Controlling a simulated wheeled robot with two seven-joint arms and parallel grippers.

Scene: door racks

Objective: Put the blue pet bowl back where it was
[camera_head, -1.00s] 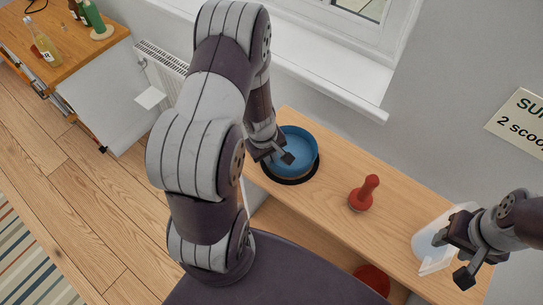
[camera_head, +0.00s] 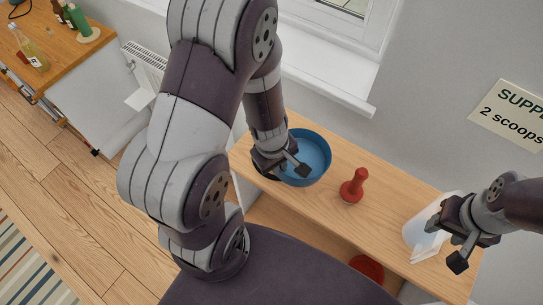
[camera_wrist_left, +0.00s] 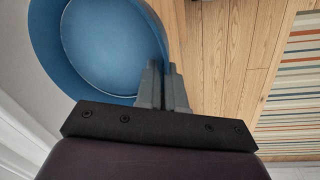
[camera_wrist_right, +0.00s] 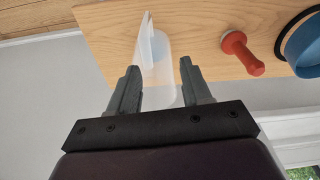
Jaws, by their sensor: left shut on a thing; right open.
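The right wrist view shows the bowl (camera_wrist_right: 306,48) and part of the ring (camera_wrist_right: 287,28). My right gripper (camera_head: 447,238) is open beside a clear container (camera_head: 420,232), which shows between its fingers (camera_wrist_right: 155,65).
A red knobbed object (camera_head: 353,187) stands on the shelf top (camera_head: 385,205), right of the bowl. Another red thing (camera_head: 367,268) is on a lower level. A wall and window sill (camera_head: 330,85) are behind. A wooden counter (camera_head: 30,60) with bottles is at far left.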

